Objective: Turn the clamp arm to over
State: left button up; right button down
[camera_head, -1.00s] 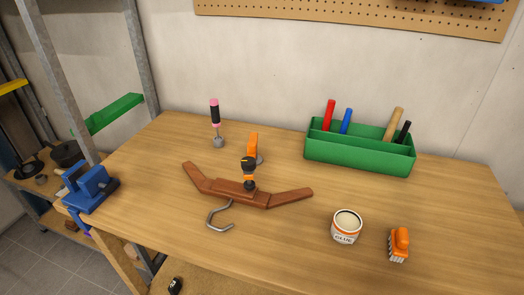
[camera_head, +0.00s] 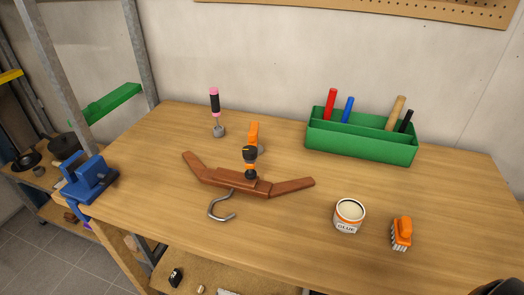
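A small clamp stands behind the middle of a wooden coat hanger on the bench. It has an upright orange part (camera_head: 254,131) and a grey base partly hidden behind it. A black and orange piece (camera_head: 250,160) stands in front of it, over the hanger's centre block; contact is hard to tell. The brown hanger (camera_head: 290,187) lies with its metal hook (camera_head: 215,208) toward the front. Left of the clamp, a pink and black handle (camera_head: 215,102) stands upright on a grey foot. A dark rounded shape, perhaps my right gripper (camera_head: 498,287), shows at the bottom right corner. My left gripper is not in view.
A green tool tray (camera_head: 360,148) with several tools stands at the back right. A glue tin (camera_head: 349,215) and an orange brush (camera_head: 402,233) stand at the front right. A blue vise (camera_head: 88,178) is at the left edge. The front middle of the bench (camera_head: 270,245) is clear.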

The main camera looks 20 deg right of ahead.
aim_at(253, 134)
jog(key=k+j, duration=0.1)
jog(key=j, duration=0.3)
jog(key=k+j, duration=0.15)
jog(key=j, duration=0.2)
jog(key=k+j+z, duration=0.1)
jog(key=j, duration=0.3)
jog(key=k+j, duration=0.15)
jog(key=j, duration=0.2)
